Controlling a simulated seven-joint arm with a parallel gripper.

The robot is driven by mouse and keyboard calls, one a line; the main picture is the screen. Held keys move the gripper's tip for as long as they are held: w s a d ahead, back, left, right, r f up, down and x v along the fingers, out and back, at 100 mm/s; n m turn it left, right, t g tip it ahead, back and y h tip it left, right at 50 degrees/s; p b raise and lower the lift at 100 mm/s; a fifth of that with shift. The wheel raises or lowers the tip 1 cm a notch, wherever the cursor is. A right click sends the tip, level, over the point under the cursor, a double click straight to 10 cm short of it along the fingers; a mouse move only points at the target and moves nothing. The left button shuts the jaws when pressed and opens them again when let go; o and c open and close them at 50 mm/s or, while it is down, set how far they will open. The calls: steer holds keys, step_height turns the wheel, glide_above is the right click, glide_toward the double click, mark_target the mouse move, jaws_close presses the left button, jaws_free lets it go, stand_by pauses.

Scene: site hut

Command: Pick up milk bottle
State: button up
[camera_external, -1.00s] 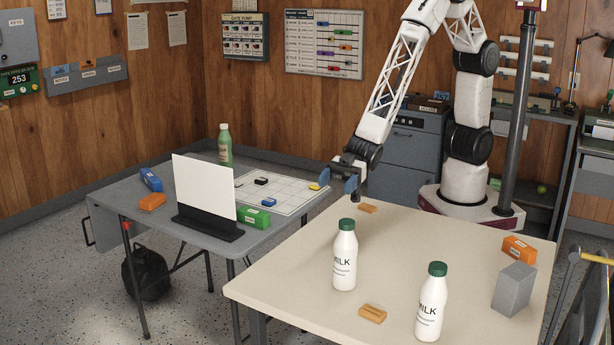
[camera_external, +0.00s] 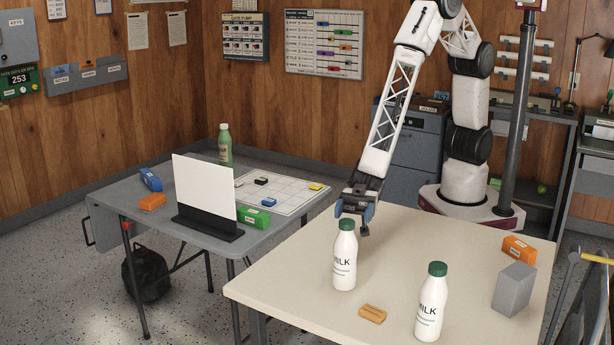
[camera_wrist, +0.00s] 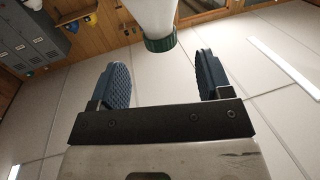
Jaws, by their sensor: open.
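Two white milk bottles with green caps stand upright on the beige table. The left milk bottle (camera_external: 345,262) is near the table's middle; the right milk bottle (camera_external: 430,308) is closer to the front edge. My gripper (camera_external: 354,212) is open and empty, just behind the left bottle's cap and shoulder in the external view. In the wrist view the two dark fingers of my gripper (camera_wrist: 163,68) are spread wide. A white bottle (camera_wrist: 152,14) with its green cap shows at the top there, its cap in line with the gap. Contact with it cannot be told.
On the beige table (camera_external: 300,270) lie a small orange block (camera_external: 372,314), a grey block (camera_external: 514,289) and an orange box (camera_external: 519,249). A grey folding table (camera_external: 140,205) at left holds a white panel (camera_external: 204,187), a green bottle (camera_external: 225,145) and coloured boxes.

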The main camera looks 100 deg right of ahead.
mark_target(347, 222)
steer(key=shift+x, duration=0.95)
steer(key=shift+x, duration=2.55)
jaws_close()
